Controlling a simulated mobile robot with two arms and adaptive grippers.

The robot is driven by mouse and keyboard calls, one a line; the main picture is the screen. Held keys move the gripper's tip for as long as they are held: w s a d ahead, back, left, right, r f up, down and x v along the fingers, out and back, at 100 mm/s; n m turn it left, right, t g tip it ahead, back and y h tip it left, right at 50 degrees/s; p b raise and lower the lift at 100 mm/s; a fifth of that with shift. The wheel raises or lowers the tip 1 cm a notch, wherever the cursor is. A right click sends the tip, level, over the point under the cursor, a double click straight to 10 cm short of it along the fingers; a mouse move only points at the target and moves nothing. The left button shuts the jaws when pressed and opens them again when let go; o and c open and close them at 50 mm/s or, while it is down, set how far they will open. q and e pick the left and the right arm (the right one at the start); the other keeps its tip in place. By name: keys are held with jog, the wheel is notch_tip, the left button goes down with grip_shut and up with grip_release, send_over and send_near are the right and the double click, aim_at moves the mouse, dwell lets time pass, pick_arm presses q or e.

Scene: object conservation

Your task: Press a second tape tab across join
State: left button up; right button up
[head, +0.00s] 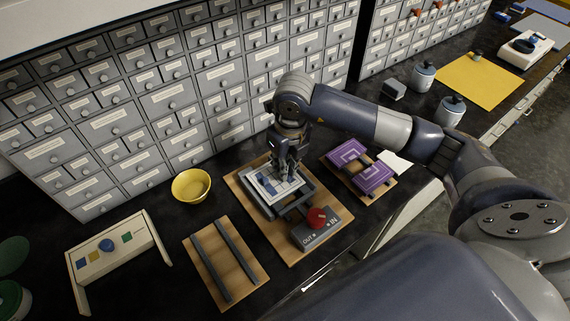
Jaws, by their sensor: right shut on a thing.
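A white and blue patterned tile piece (264,187) lies in a dark clamp fixture (297,208) on a wooden board (279,242). The join in it is too small to make out. My right gripper (289,174) points down over the right part of the piece. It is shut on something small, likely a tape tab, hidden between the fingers. I cannot tell whether it touches the piece. A red knob (317,217) sits on the grey box marked OUT and IN at the fixture's front. My left gripper is out of view.
Purple patterned pieces (373,178) lie on a wooden rack to the right. An empty railed rack (225,262), a yellow bowl (191,185) and a cream tray with coloured squares (113,255) stand left. Drawer cabinets (170,97) close off the back.

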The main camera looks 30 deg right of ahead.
jog(key=shift+f, duration=0.1)
dwell(0.7)
jog(key=o, duration=0.8)
jog(key=r, duration=0.4)
jog(key=s+r, duration=0.1)
jog(key=r, duration=0.7)
jog(key=shift+s+d, duration=0.1)
jog(key=shift+s, duration=0.1)
